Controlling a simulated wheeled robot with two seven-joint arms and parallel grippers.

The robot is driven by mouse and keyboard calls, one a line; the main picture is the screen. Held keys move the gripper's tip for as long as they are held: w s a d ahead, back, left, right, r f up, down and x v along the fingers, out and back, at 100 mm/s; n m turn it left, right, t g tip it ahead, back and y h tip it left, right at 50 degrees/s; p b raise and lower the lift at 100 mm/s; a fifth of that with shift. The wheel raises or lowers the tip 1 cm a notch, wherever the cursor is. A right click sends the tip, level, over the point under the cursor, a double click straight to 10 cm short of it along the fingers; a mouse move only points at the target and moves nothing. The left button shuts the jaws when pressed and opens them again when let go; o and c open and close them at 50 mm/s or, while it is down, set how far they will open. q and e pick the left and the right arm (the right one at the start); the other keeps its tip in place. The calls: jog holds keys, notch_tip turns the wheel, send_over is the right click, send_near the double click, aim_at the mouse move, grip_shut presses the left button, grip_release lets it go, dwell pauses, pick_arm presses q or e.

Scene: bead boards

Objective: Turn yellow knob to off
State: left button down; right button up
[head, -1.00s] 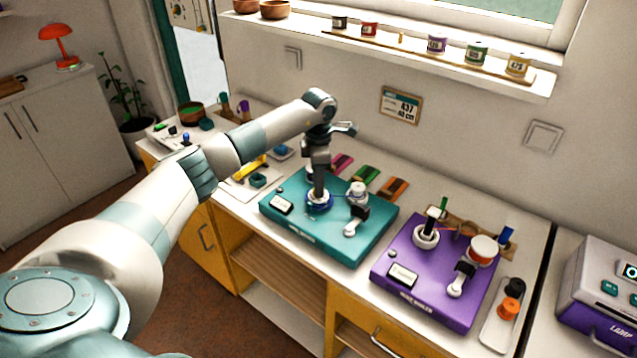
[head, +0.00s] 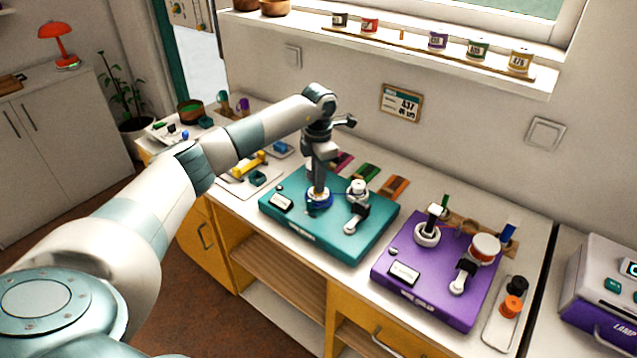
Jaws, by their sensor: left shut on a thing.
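My left gripper (head: 318,190) points down onto the teal board (head: 345,248) and is shut on a knob (head: 319,197) at its left part. Only a narrow pale yellowish edge of the knob shows, above a dark blue ring. The fingers hide most of it, so I cannot read its setting. My right gripper is not in view.
A white lever fitting (head: 357,208) stands on the teal board right of the gripper. A purple board (head: 425,300) with white fittings lies further right. Colored swatches (head: 366,172) lie behind the teal board. A tray with orange and black spools (head: 497,325) is at the right.

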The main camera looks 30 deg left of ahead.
pick_arm(q)
jog(key=n, duration=0.3)
jog(key=shift+b, duration=0.4)
jog(key=shift+r+n, duration=0.1)
jog(key=shift+n, duration=1.2)
jog(key=c, duration=1.9)
grip_release()
